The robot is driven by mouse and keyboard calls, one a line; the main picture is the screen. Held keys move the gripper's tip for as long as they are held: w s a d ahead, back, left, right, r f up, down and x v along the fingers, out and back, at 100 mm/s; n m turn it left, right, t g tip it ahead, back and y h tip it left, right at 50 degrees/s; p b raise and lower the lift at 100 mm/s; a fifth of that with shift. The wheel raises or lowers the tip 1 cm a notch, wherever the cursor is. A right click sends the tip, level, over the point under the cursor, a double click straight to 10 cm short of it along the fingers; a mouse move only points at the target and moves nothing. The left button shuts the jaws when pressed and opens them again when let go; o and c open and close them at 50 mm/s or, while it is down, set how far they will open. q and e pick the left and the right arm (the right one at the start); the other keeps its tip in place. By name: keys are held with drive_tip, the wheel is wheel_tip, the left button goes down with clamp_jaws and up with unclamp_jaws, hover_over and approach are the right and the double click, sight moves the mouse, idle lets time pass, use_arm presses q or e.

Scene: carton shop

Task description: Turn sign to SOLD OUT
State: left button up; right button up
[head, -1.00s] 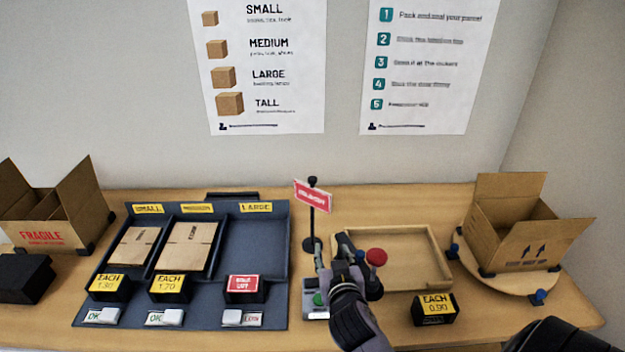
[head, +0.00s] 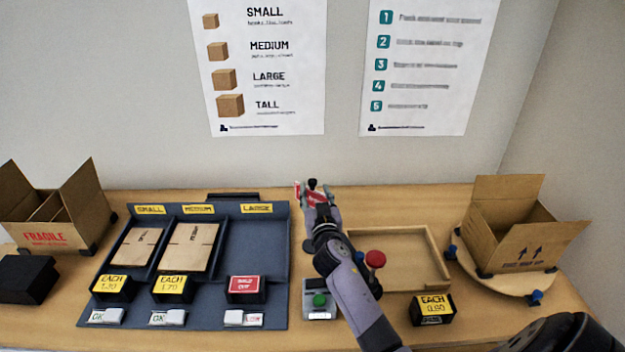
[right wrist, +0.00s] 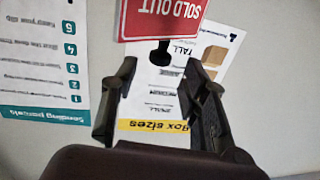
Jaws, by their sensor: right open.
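The red sign (head: 299,194) is on a dark post on the table, behind the green-button box. My right gripper (head: 314,190) is at the top of the post and hides most of the sign and post in the head view. In the right wrist view the red sign (right wrist: 160,18) shows its SOLD OUT face, upside down in the picture, just beyond the fingertips. The post's black knob (right wrist: 161,54) appears between the two fingers. The right gripper (right wrist: 161,72) is open; whether a finger touches the sign I cannot tell. My left gripper is not in view.
Left of the post is a dark tray (head: 265,247) with flat cartons and price blocks. Right are a red knob (head: 375,259), a shallow wooden tray (head: 437,243) and an open carton (head: 508,232) on a turntable. A FRAGILE carton (head: 45,237) stands far left.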

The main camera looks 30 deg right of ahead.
sight(313, 184)
drive_tip(key=shift+x, duration=2.75)
clamp_jaws()
